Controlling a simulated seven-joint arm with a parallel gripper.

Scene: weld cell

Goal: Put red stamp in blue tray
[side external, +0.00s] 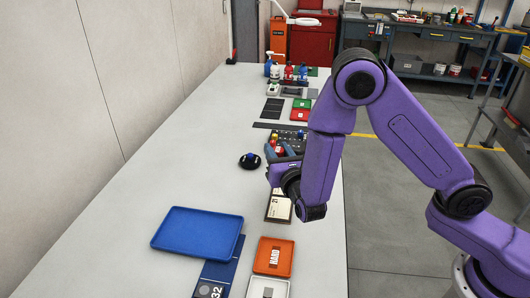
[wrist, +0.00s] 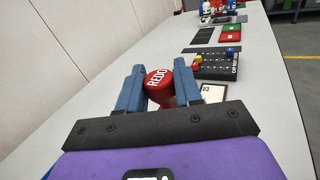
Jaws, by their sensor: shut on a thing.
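In the wrist view, the red stamp (wrist: 158,85), a round red piece lettered "REDO", sits between the two blue fingers of my gripper (wrist: 159,88). The fingers are shut on it; its lower part is partly hidden by the gripper. In the side view, my gripper (side external: 281,152) is above the table, beyond the blue tray. The blue tray (side external: 165,240) is a shallow, empty rectangle on the near part of the table.
An orange tray (side external: 286,266) lies right of the blue tray, beside a dark blue card (side external: 222,270). A dark rack (wrist: 218,67) holds small coloured pieces. The table's left side is clear.

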